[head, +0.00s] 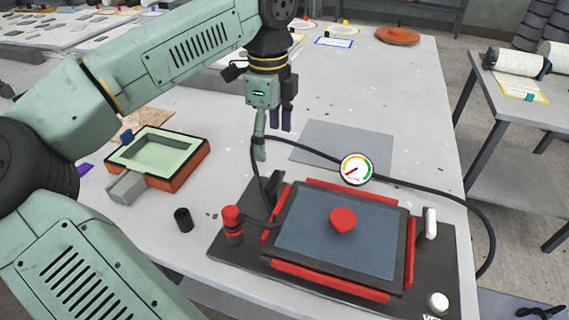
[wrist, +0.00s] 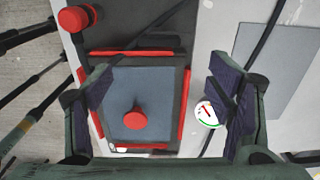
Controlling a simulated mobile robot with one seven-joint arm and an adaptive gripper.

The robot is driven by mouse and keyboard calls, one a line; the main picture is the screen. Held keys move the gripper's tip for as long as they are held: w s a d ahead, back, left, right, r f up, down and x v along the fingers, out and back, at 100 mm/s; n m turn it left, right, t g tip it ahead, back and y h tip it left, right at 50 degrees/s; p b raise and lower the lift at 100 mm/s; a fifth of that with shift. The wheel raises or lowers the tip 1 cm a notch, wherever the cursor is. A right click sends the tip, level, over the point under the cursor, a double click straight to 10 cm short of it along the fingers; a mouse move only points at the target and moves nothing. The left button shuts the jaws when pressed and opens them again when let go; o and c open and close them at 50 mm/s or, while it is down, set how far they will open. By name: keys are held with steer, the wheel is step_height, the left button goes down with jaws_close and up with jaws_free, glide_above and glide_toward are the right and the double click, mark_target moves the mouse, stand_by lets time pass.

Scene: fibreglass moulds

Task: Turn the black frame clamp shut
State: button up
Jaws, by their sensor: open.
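A dark flat panel (head: 335,240) edged with red strips lies on a black base plate (head: 240,262), with a red knob (head: 343,220) at its middle. A small black upright part (head: 272,188), which may be the black frame clamp, stands at the panel's back left corner; I cannot tell its turn. A red-capped post (head: 231,216) stands left of the panel, and it shows top left in the wrist view (wrist: 76,18). My gripper (head: 270,138) is open and empty, raised above the table behind the panel. In the wrist view the panel (wrist: 150,85) shows between its fingers.
A round gauge (head: 356,168) stands behind the panel, and a black hose (head: 420,186) loops around to the right. A white-handled part (head: 430,222) and a white knob (head: 438,302) are on the right. An orange-sided mould (head: 188,170) and a black cup (head: 183,220) stand left.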

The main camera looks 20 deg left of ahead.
mark_target(273, 179)
step_height(273, 179, down, 11)
steer(key=b, duration=0.5)
steer(key=shift+r+b, duration=0.1)
steer(key=shift+b, duration=0.2)
steer(key=shift+c, duration=0.4)
steer(key=c, duration=1.1)
